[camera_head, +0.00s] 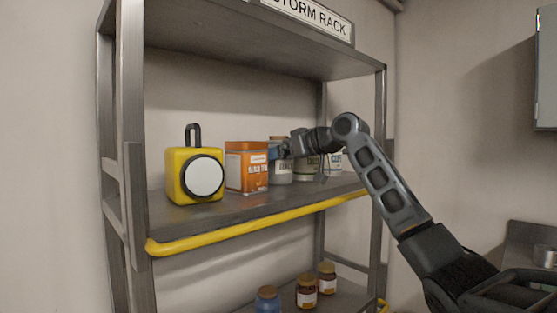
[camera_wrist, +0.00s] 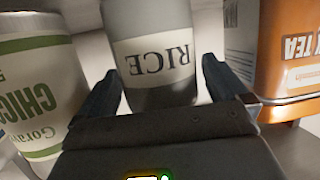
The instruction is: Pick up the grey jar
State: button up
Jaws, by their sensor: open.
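The grey jar (camera_head: 281,174) stands upright on the upper shelf, between an orange tin and a pale tin, partly hidden by my gripper in the head view. In the wrist view the grey jar (camera_wrist: 155,22) has a pale label reading RICE, upside down. My gripper (camera_head: 274,152) is at the jar, and in the wrist view my gripper (camera_wrist: 158,80) is open with one finger on each side of it. I cannot tell whether the fingers touch the jar.
The orange tin (camera_wrist: 285,50) is close beside one finger; the white-and-green tin (camera_wrist: 38,90) is close beside the other. A yellow lantern (camera_head: 192,175) stands at the shelf's left. A yellow rail (camera_head: 255,225) runs along the front edge. Several small jars (camera_head: 306,292) stand below.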

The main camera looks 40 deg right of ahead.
jog(key=c, duration=1.5)
